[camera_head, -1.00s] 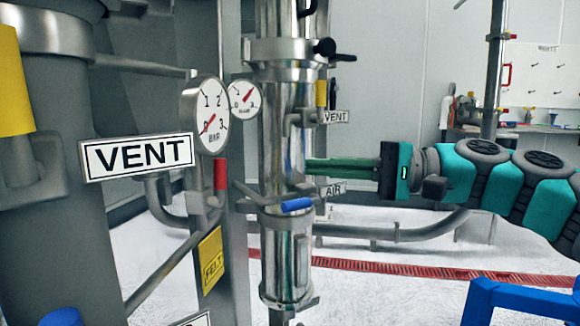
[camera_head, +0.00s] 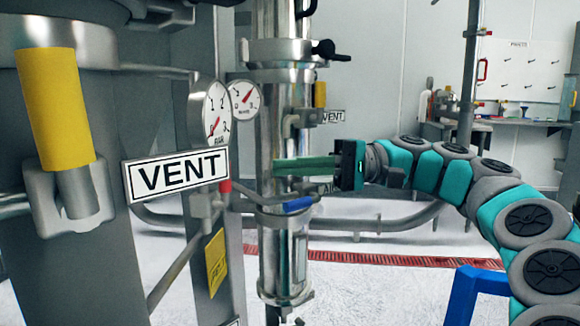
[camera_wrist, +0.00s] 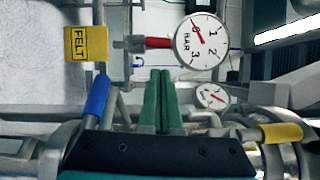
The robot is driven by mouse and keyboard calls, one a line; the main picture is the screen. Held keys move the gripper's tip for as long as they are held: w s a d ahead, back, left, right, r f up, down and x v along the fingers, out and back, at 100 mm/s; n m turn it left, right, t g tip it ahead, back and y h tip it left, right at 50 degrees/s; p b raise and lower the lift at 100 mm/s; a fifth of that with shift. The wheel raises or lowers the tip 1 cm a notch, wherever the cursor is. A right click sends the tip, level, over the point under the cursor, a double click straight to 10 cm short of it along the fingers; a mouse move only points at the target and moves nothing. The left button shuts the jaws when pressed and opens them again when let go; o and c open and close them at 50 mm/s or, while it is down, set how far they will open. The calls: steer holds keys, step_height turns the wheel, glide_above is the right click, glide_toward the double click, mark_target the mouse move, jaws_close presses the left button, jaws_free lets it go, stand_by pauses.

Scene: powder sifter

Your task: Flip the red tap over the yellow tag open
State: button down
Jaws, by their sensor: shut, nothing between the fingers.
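The red tap (camera_head: 225,187) is a small red handle on a grey valve, partly hidden behind the VENT sign in the head view. In the wrist view, the red handle (camera_wrist: 157,43) lies between its valve fitting and a round gauge. The yellow tag (camera_head: 216,262) hangs below the tap; in the wrist view, the tag (camera_wrist: 88,44) reads FELT. My gripper (camera_head: 277,167) has long green fingers pressed together and empty. It is to the right of the red tap in the head view, in front of the steel column. In the wrist view, the fingertips (camera_wrist: 160,76) point toward the red handle, apart from it.
The VENT sign (camera_head: 177,175) stands in front of the tap. A blue-handled tap (camera_head: 297,204) is just below my fingers. Two gauges (camera_head: 210,114) (camera_head: 244,100) sit above. A yellow-handled tap (camera_head: 57,108) is at left. The steel column (camera_head: 284,265) stands close by.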

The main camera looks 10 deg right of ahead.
mark_target(225, 177)
steer(key=a, duration=0.7)
steer(key=shift+s+r, duration=0.15)
steer(key=shift+s, duration=0.2)
steer(key=shift+a, duration=0.1)
steer(key=shift+s+a+r+p, duration=0.1)
steer(key=shift+s+r+p, duration=0.1)
steer(key=shift+s+p, duration=0.3)
steer(key=shift+s, duration=0.1)
